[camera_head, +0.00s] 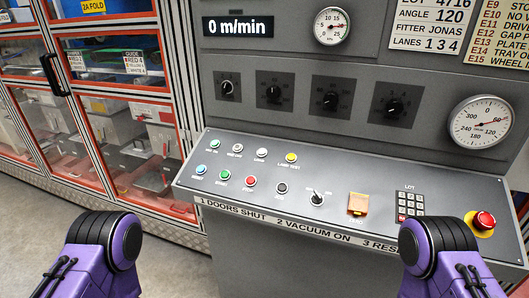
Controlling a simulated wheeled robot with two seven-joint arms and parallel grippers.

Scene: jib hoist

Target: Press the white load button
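A white button (262,152) sits in the upper row of the sloping grey console (330,196); the small label under it seems to read LOAD. A second pale button (238,148) is just left of it, with a label too small to read surely. A teal button (215,143) is at the row's left end and a yellow lamp test button (291,157) at its right. Both my purple arms show only as joints at the bottom corners, well apart from these buttons. Neither gripper shows.
Further right are a switch (317,198), an orange cover (358,204), a keypad (410,206) and a red emergency stop (484,220). Red-framed glazed doors (110,104) stand left.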

